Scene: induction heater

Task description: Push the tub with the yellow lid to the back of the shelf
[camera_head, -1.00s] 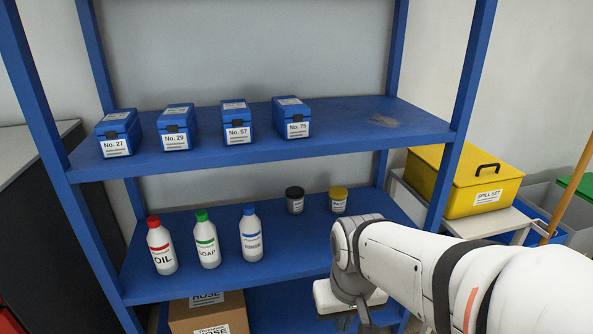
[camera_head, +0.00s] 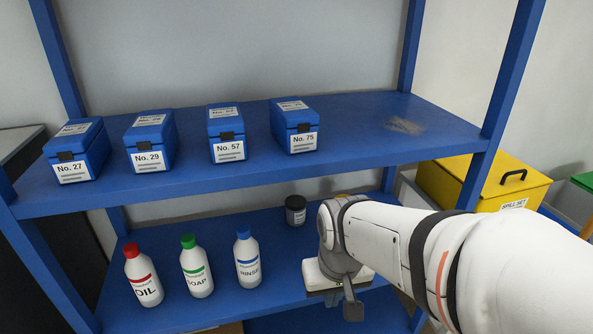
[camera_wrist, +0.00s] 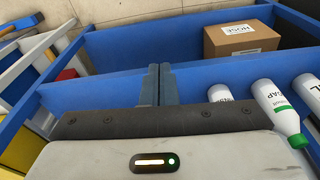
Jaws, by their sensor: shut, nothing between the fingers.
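The tub with the yellow lid (camera_head: 342,196) stands on the lower shelf (camera_head: 215,240) toward the back. Only a sliver of its lid shows above my wrist in the head view; the rest is hidden. A tub with a black lid (camera_head: 296,211) stands to its left. My gripper (camera_head: 334,299) is over the front part of the lower shelf, in front of the tubs and right of the bottles. In the wrist view my gripper (camera_wrist: 158,84) has its two fingers together and empty. Neither tub shows in the wrist view.
Red-capped (camera_head: 143,275), green-capped (camera_head: 196,266) and blue-capped (camera_head: 247,258) bottles stand left of my gripper. Several blue cases, including No. 75 (camera_head: 295,126), sit on the upper shelf above. A cardboard box (camera_wrist: 240,36) shows in the wrist view.

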